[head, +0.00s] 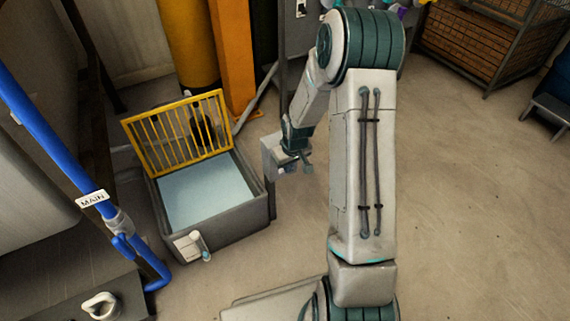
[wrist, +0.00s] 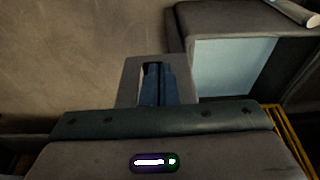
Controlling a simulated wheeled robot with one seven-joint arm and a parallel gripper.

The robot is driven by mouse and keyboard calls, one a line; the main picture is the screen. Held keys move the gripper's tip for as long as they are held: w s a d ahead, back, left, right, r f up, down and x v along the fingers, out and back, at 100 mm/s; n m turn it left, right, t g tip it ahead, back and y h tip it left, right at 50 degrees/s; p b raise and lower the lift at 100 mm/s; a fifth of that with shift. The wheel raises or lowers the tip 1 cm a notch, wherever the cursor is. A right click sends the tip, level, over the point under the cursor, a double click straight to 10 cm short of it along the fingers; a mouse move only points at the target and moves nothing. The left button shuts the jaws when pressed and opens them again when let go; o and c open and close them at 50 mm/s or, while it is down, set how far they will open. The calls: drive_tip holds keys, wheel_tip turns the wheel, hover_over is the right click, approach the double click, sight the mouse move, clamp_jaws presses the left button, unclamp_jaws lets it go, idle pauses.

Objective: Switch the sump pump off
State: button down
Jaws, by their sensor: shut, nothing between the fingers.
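The sump is a dark grey open box (head: 245,222) with pale water (head: 205,190) in it and a raised yellow grating lid (head: 175,135). A dark shape, perhaps the pump, shows behind the lid. A small grey box on a post (head: 270,152) stands at the sump's right side. My gripper (head: 290,168) is at this box, pointing down, shut and empty. In the wrist view its dark fingers (wrist: 153,72) lie over the grey box (wrist: 128,80). They hide part of it; I cannot tell whether they touch, nor see a switch position.
A white fitting with a pale lever (head: 188,245) is on the sump's front wall. A blue pipe labelled MAIN (head: 55,150) runs at the left. Yellow and orange columns (head: 235,55) stand behind. Open floor (head: 470,200) lies to the right; a wire crate (head: 490,40) stands at the back.

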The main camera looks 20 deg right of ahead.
drive_tip(key=shift+s+d+f, duration=0.3)
drive_tip(key=shift+d+f, duration=0.1)
drive_tip(key=shift+d, duration=0.15)
drive_tip(key=shift+w+a+r+p, duration=0.25)
drive_tip(key=shift+w+r+p, duration=0.05)
drive_tip(key=shift+w, duration=0.4)
